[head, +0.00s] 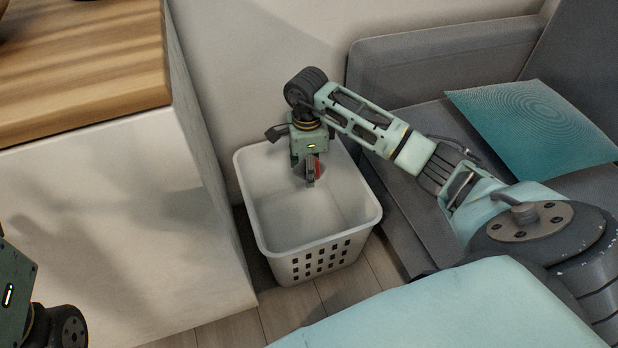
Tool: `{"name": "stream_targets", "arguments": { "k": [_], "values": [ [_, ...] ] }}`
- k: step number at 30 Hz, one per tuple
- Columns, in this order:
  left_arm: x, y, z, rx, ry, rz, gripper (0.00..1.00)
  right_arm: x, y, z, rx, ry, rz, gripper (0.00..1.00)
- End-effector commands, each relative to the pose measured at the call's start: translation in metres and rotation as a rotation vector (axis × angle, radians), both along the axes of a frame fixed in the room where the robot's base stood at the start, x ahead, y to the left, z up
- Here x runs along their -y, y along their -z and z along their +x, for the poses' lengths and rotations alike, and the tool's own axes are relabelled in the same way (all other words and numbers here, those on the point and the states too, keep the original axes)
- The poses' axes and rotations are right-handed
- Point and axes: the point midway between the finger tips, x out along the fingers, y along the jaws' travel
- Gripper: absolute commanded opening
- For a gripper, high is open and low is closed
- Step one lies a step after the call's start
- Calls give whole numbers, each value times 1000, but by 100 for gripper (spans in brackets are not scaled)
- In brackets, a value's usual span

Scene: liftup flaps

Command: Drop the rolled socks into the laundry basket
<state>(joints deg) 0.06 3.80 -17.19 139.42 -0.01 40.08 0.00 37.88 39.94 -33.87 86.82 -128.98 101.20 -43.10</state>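The white laundry basket (322,262) stands on the floor, its top open, with holes in its front wall. My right gripper (312,178) reaches in over the back rim and points down inside the basket's opening. Its fingers look close together, with a small red patch beside them. I cannot tell whether that patch is part of the gripper or something held. No rolled socks can be made out clearly. The visible inside of the basket looks empty. Part of my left arm shows at the lower left edge; its fingers are out of view.
A white cabinet (110,230) with a wooden top (85,65) stands close to the left of the basket. A grey sofa (440,55) with a teal cushion (535,125) is on the right. A little wooden floor (345,290) shows in front.

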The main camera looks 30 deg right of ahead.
Motion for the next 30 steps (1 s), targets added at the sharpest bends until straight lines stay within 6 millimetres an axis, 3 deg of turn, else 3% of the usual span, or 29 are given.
{"name": "stream_targets", "arguments": {
  "k": [8, 20, 23, 30],
  "values": [
    [0, 0, 0, 0, 0, 0, 40, 0, 0, 0, 0, -1, 1, 68],
    [0, 1, 0, -2, 0, 0, 40, 0, -6, 1, 2, -1, 0, 69],
    [0, 0, 0, -2, 0, 0, 40, 0, -19, 2, 5, -1, 0, 69],
    [0, 0, 0, -1, 0, 0, 40, 0, -70, 1, 6, -1, -1, 69]
  ]
}}
